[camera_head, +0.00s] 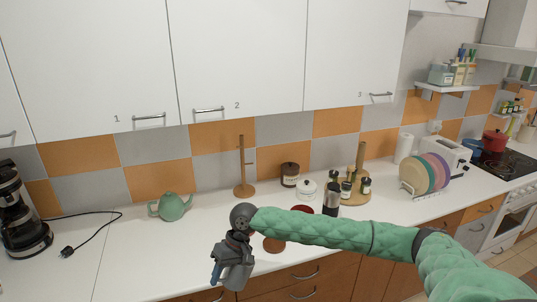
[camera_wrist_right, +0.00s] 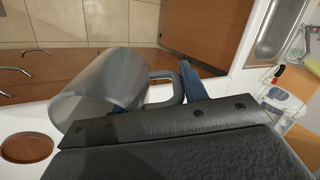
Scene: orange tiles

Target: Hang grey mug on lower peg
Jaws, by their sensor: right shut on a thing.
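The grey mug (camera_wrist_right: 98,88) is in my right gripper (camera_head: 228,268), in front of the counter's front edge in the head view. In the right wrist view the mug lies tilted on its side, its open mouth toward the lower left. Its handle (camera_wrist_right: 168,76) is by the blue fingers, which are shut on it. The mug also shows partly in the head view (camera_head: 239,273). A wooden post stand (camera_head: 241,165) with a round base stands at the back of the counter, apart from the mug. Its pegs are too small to make out clearly. My left gripper is not in view.
A green teapot (camera_head: 172,207) stands left of the post. A dark jar (camera_head: 290,174), white lidded pot (camera_head: 307,190) and dark bottle (camera_head: 331,198) stand to its right. A brown disc (camera_head: 274,244) lies near the front edge. Plates (camera_head: 415,177) stand in a rack farther right.

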